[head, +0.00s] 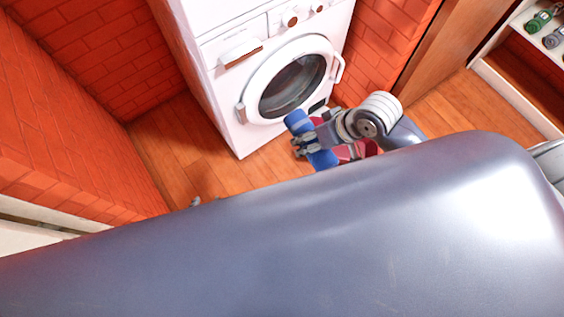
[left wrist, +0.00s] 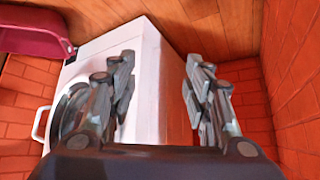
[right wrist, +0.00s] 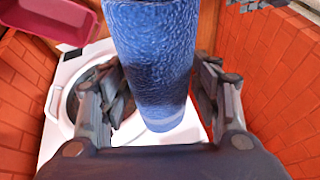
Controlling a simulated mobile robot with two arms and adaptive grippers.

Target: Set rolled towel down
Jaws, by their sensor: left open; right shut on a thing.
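The rolled towel (head: 298,122) is blue. My right gripper (head: 310,143) is shut around its middle and holds it tilted in front of the washing machine (head: 235,85). In the right wrist view the towel (right wrist: 150,60) stands between the two fingers and fills the middle of the picture. My left gripper (left wrist: 160,88) is open and empty, with the corner of the white machine between and beyond its fingers. In the head view only a small grey tip of it shows over the edge of my body. I cannot tell whether the towel touches anything below it.
A dark red tub (head: 358,150) is partly hidden behind my right arm; it also shows in the left wrist view (left wrist: 30,30). Brick walls (head: 100,50) close in the left side. A shelf with bottles (head: 540,20) stands at far right. Wooden floor (head: 175,145) is bare left of the machine.

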